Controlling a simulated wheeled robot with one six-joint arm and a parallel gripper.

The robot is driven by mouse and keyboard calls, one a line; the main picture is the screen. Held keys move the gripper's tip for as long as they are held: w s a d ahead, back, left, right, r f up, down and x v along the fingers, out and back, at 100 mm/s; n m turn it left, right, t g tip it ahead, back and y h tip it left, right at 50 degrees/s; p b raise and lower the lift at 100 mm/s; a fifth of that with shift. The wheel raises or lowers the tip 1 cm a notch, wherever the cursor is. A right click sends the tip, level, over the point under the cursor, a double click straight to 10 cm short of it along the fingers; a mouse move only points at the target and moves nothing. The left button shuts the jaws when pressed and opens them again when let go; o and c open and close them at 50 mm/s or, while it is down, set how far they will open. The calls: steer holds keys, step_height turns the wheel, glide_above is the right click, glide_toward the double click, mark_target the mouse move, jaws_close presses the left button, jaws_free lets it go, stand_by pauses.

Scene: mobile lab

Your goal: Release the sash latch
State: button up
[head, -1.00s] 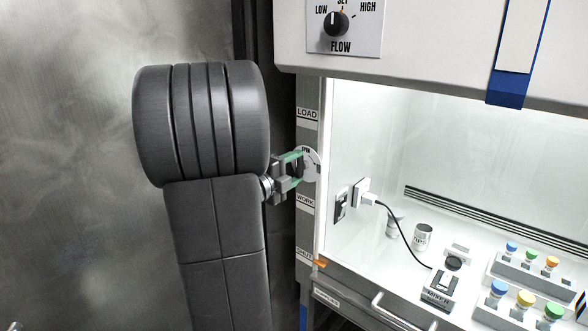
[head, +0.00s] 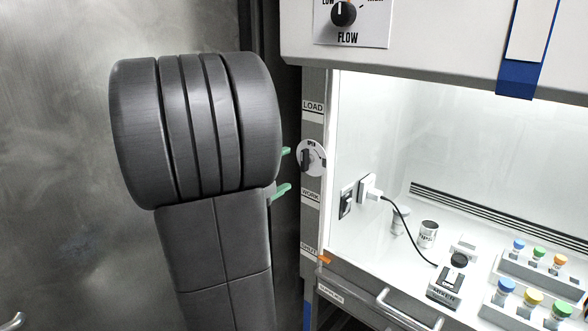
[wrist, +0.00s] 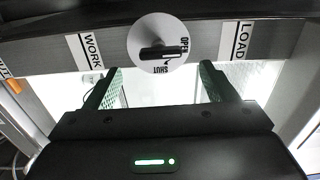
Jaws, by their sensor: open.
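The sash latch is a round pale dial (head: 316,151) with a black handle (head: 304,160), on the grey post between the LOAD and WORK labels. In the wrist view the handle (wrist: 160,51) lies across the dial, one end at the word OPEN; SHUT is printed below it. My gripper (head: 283,171) is left of the dial in the head view, open and empty, with its green-padded fingertips clear of the handle. In the wrist view my gripper (wrist: 160,72) has one finger on each side below the dial. My arm hides the rest of the gripper in the head view.
The hood's lit interior holds a plugged-in black cable (head: 408,228), a labelled cup (head: 428,234), a small device (head: 446,284) and racks of colour-capped bottles (head: 530,300). A FLOW knob (head: 343,13) is above. A metal wall (head: 55,150) fills the left.

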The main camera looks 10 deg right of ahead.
mark_target(301, 161)
steer(key=v, duration=0.7)
steer(key=shift+b, duration=0.45)
steer(key=p+x, duration=0.2)
steer(key=x, duration=1.1)
steer(key=shift+w+d+p, duration=0.25)
steer(key=shift+d+p, duration=0.05)
steer(key=shift+d, duration=0.05)
steer(key=shift+a, duration=0.1)
